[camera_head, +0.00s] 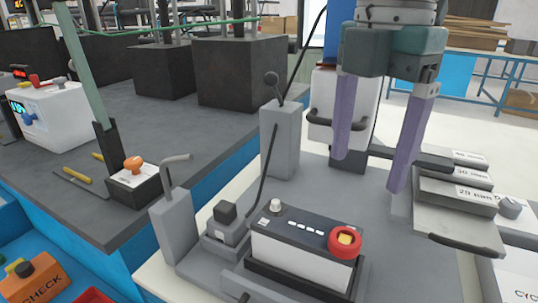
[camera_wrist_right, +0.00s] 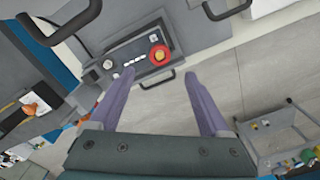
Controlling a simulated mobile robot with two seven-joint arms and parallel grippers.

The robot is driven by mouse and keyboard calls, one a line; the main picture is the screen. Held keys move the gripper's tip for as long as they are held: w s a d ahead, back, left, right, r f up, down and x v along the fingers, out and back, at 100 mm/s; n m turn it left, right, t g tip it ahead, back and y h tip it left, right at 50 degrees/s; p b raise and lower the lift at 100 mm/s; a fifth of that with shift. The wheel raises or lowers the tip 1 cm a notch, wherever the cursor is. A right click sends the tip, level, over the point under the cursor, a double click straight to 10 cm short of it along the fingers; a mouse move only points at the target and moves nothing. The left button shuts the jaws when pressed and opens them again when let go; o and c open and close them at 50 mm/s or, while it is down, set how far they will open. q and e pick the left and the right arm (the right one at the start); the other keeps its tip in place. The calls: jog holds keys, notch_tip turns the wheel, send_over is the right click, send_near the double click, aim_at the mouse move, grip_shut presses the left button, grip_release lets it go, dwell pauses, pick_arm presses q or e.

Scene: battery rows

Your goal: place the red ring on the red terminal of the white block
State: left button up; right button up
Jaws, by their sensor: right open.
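The white block (camera_head: 292,259) has a dark top and sits in a dark tray on the grey bench fixture in the head view. The red ring (camera_head: 345,253) lies at the right end of the block's top, around a yellow square-topped post. The ring also shows in the right wrist view (camera_wrist_right: 153,60). A pale round post (camera_head: 275,206) stands at the block's left end. My right gripper (camera_head: 368,175) has two purple fingers, spread wide with nothing between them. It hangs above and behind the ring, apart from it. My left gripper is out of view.
Gauge blocks marked 29 mm (camera_head: 457,197) and larger stand right of the fingers. A grey post (camera_head: 279,140) with a black lever rises left of them. A small black-capped fixture (camera_head: 226,213) sits left of the block. A dark worktable (camera_head: 200,130) lies further left.

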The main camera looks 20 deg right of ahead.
jog(key=s+a+f+m+t+y, duration=0.1)
jog(key=s+a+f+m+y, duration=0.1)
jog(key=s+a+f+m, duration=0.3)
jog(key=s+a+f+m+t+y, duration=0.1)
jog(key=s+a+f+m, duration=0.15)
jog(key=a+f, duration=0.35)
jog(key=s+d+f+m+t+h, duration=0.1)
jog(key=s+d+f+m+h, duration=0.1)
jog(key=s+d+m, duration=0.5)
jog(key=s+m, duration=0.1)
jog(key=m, duration=0.2)
jog(key=shift+s+f+t+h, duration=0.2)
jog(key=shift+s+t+h, duration=0.1)
jog(key=shift+s+h, duration=0.1)
jog(key=shift+d+m, duration=0.1)
jog(key=shift+m, duration=0.15)
